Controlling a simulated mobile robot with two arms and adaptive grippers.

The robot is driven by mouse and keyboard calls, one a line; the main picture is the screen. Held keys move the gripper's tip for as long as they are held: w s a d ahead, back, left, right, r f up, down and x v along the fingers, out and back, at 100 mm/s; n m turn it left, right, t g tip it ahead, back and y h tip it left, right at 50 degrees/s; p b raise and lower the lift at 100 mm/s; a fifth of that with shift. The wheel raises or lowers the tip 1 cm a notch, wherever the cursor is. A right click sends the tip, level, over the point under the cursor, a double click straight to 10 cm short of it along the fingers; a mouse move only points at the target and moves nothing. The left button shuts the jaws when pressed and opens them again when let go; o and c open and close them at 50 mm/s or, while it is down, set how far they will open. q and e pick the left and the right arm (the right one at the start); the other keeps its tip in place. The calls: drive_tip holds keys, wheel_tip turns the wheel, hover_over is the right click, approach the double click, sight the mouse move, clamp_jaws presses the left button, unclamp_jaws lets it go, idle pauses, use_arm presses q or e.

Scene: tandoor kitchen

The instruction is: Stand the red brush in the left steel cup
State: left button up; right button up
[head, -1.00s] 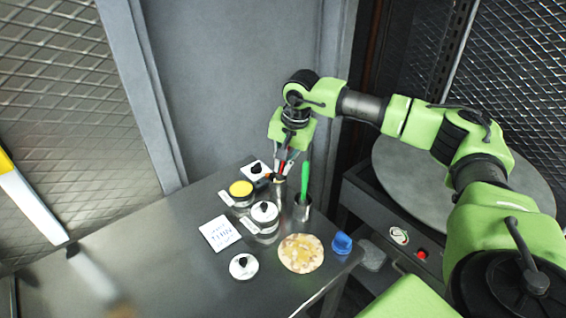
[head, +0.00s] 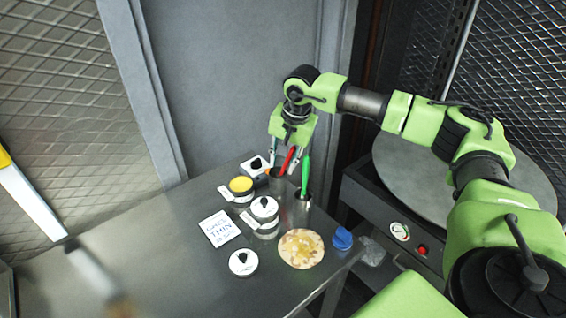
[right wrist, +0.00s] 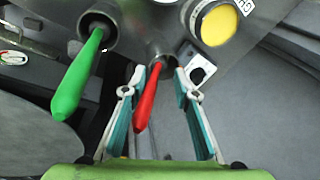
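The red brush (head: 288,160) stands with its lower end inside the left steel cup (head: 278,188), its handle leaning. In the right wrist view the red handle (right wrist: 147,100) rises out of the cup mouth (right wrist: 166,66). My right gripper (head: 285,157) is above this cup. In the right wrist view its fingers (right wrist: 161,76) are spread either side of the red handle, with a gap visible on the right. The green brush (head: 305,174) stands in the right steel cup (head: 302,198). The lower end of the red brush is hidden in the cup. My left gripper is out of view.
Near the cups are a yellow-topped jar (head: 241,184), a white-lidded jar (head: 264,208), a loose white lid (head: 243,262), a printed card (head: 219,229), a flatbread (head: 301,248) and a blue object (head: 342,238). The table's left part is mostly clear.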

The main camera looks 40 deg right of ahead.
drive_tip(key=v, duration=1.1)
drive_tip(key=shift+s+r, duration=0.1)
drive_tip(key=shift+r, duration=0.05)
